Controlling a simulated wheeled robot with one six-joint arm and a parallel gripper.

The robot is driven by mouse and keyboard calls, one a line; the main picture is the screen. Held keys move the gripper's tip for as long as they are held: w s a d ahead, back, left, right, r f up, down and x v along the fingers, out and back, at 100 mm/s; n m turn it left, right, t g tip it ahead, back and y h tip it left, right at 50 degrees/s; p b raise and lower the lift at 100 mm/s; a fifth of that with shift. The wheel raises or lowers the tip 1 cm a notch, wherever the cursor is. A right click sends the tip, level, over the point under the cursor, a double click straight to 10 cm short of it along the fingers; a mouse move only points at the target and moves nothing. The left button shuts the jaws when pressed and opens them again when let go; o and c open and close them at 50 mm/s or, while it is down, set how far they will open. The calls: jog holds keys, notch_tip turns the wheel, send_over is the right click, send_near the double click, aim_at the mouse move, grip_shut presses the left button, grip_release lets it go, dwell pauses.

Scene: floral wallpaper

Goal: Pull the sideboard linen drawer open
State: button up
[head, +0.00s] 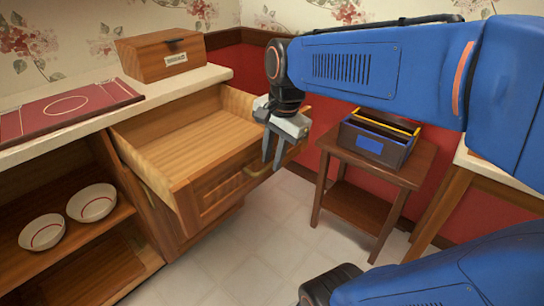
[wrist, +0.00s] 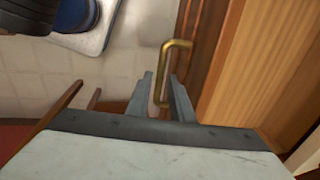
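The sideboard linen drawer (head: 190,150) is pulled well out from the wooden sideboard (head: 150,225), and its inside looks empty. Its brass handle (head: 257,170) is on the front panel and also shows in the wrist view (wrist: 163,62). My gripper (head: 271,162) is at the drawer front, with its fingers pointing down by the handle. In the wrist view, the fingers (wrist: 160,76) are apart, with the handle bar's lower part between them. I see a gap beside the bar, so the fingers do not look closed on it.
A small wooden side table (head: 385,168) with a dark box (head: 378,140) stands right of the drawer. A wooden box (head: 160,55) and a red mat (head: 65,108) lie on the sideboard top. Two bowls (head: 92,202) sit on its open shelf. Tiled floor (head: 265,240) in front is clear.

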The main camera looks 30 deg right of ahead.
jog(key=shift+o, duration=0.2)
jog(key=s+d+r, duration=0.1)
jog(key=s+r, duration=0.2)
jog(key=r, duration=1.4)
jog(key=shift+s, duration=0.1)
jog(key=s+a+f+n+t, duration=0.1)
jog(key=s+f+n, duration=0.1)
jog(key=f+n, duration=0.5)
jog(key=s+a+f+n+t, duration=0.1)
jog(key=s+f+n, duration=0.2)
jog(key=f+n, duration=0.4)
notch_tip(320, 180, down, 8)
jog(key=shift+s+a+r+t+h, duration=0.1)
jog(key=shift+s+a+t+h, duration=0.2)
jog(key=shift+t, duration=0.1)
